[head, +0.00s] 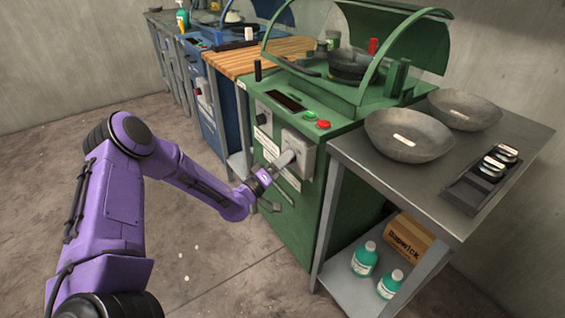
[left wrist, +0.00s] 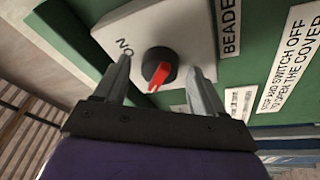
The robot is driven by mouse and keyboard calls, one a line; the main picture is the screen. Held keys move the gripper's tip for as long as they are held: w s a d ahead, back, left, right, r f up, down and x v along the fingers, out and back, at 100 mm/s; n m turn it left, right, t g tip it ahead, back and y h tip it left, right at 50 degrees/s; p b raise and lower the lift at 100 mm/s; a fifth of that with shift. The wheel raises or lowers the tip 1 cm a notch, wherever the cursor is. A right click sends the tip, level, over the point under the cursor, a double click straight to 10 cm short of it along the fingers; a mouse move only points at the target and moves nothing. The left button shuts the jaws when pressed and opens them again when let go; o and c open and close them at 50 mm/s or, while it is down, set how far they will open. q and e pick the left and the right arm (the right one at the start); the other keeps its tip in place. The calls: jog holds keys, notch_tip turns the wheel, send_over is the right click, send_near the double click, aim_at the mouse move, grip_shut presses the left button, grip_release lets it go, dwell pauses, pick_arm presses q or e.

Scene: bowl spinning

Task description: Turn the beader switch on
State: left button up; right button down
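The beader switch is a round black knob with a red handle (left wrist: 160,74) on a pale square plate (left wrist: 150,22). The plate is on the front of the green machine (head: 345,125); in the head view it is a grey box (head: 305,143), with the knob hidden by my gripper. The word "ON" (left wrist: 125,47) is printed beside the knob, and a "BEADER" label (left wrist: 230,22) is at the plate's right. The red handle points away from "ON", toward my gripper's base. My left gripper (head: 281,163) is open, fingers on either side of the knob, holding nothing. My right gripper is out of view.
Red (head: 323,124) and green (head: 310,115) buttons sit on the machine's top edge. A grey table (head: 370,160) with bowls (head: 408,136) stands close at the right. A blue machine (head: 207,100) stands farther left. The floor in front is mostly clear.

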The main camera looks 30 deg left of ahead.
pick_arm(q)
jog(key=c, duration=1)
jog(key=shift+f, duration=0.1)
jog(key=m+g+h+b, duration=0.1)
jog(key=m+h+b, duration=0.1)
jog(key=m, duration=0.5)
jog(key=m+g+h+b, duration=0.1)
jog(key=m+h+b, duration=0.2)
jog(key=m+b, duration=0.2)
jog(key=m+g+h+b, duration=0.1)
jog(key=m+b, duration=0.3)
jog(key=m, duration=0.7)
jog(key=shift+w+a+h, duration=0.15)
jog(key=shift+a+h, duration=0.25)
jog(key=shift+h, duration=0.5)
jog(key=shift+m, duration=0.3)
jog(key=o, duration=1.1)
jog(key=shift+c, duration=0.2)
